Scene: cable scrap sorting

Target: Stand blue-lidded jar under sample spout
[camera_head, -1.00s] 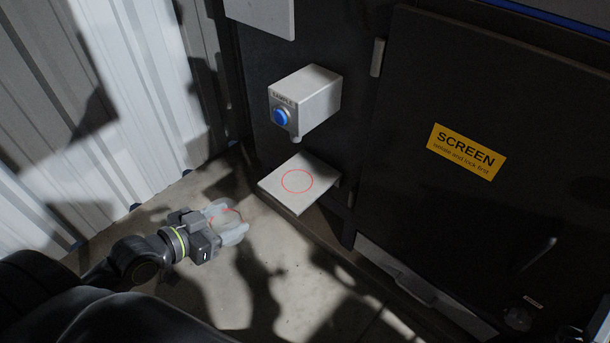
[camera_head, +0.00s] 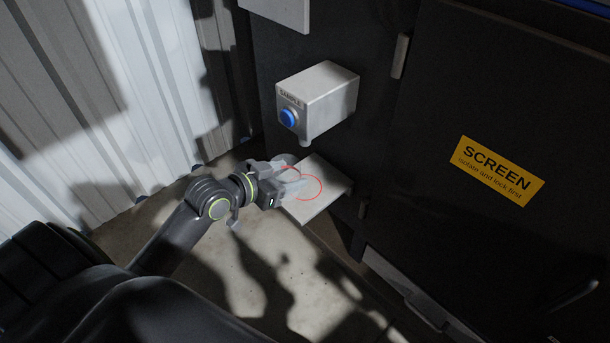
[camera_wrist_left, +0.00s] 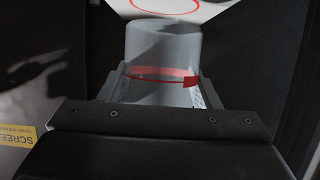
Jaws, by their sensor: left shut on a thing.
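My left gripper (camera_head: 287,183) is shut on a clear greyish jar (camera_wrist_left: 163,48) with a red band and arrow. In the wrist view the jar sits between the two fingers. No blue lid shows on it in either view. In the head view the jar is hard to make out among the pale fingers, at the left edge of the grey shelf (camera_head: 312,211). The shelf's red ring also shows in the wrist view, beyond the jar's far end. Contact with the shelf cannot be told. The sample spout (camera_head: 305,140) points down above the shelf, under the grey SAMPLE box (camera_head: 327,92). My right gripper is out of view.
A blue button (camera_head: 288,118) is on the SAMPLE box front. A dark machine panel with a yellow SCREEN label (camera_head: 497,171) stands to the right. A corrugated light wall (camera_head: 130,90) is at the left. Bare concrete floor (camera_head: 215,265) lies below the shelf.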

